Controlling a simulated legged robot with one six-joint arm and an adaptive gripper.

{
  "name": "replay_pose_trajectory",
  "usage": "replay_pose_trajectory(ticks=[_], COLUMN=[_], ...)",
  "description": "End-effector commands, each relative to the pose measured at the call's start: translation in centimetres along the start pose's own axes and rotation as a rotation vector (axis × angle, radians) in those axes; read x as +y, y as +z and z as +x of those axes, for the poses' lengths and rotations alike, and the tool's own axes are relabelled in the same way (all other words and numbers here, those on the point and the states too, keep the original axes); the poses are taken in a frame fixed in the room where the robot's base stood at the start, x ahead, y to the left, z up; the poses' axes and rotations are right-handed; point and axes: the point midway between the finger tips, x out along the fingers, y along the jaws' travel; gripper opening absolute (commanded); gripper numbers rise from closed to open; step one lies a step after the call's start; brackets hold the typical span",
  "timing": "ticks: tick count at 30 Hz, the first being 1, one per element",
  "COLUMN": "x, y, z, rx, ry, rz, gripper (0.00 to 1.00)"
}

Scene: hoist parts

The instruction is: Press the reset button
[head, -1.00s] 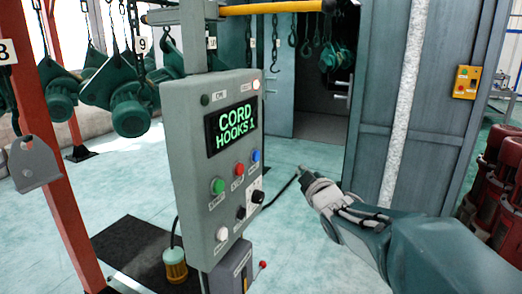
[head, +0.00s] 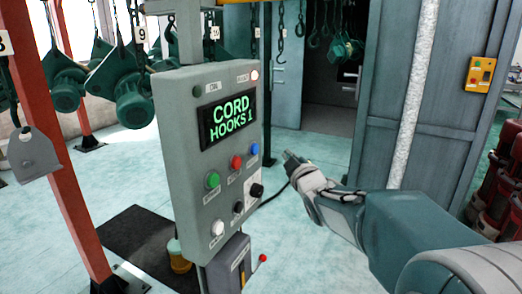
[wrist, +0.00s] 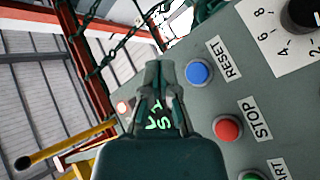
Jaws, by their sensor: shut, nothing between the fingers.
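The reset button is a blue round button (head: 254,149) on the right side of the grey control panel (head: 185,130). In the wrist view the blue button (wrist: 198,72) has the label RESET beside it. My gripper (head: 287,156) is shut and empty, to the right of the panel and apart from it in the head view. In the wrist view my shut fingertips (wrist: 158,66) point to the left of the blue button, over the panel's edge area. The gap between fingertips and panel cannot be judged exactly.
The red stop button (head: 237,162) and green start button (head: 212,180) sit left of the blue one. A black knob (head: 256,190) is below it. Green hoists (head: 135,105) hang behind the panel. A grey cabinet (head: 430,100) stands right. The floor between is clear.

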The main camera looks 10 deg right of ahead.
Motion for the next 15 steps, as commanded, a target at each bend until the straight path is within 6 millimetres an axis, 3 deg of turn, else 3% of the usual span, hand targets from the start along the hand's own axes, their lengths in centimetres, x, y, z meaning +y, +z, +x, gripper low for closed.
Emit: replay_pose_trajectory(ticks=[5, 15], x=[-1.5, -2.2], y=[-1.5, -2.2], z=[1.7, 3.2], rx=[0.003, 0.001], ry=[-0.004, 0.000], rz=[0.000, 0.003], gripper=[0.00, 0.00])
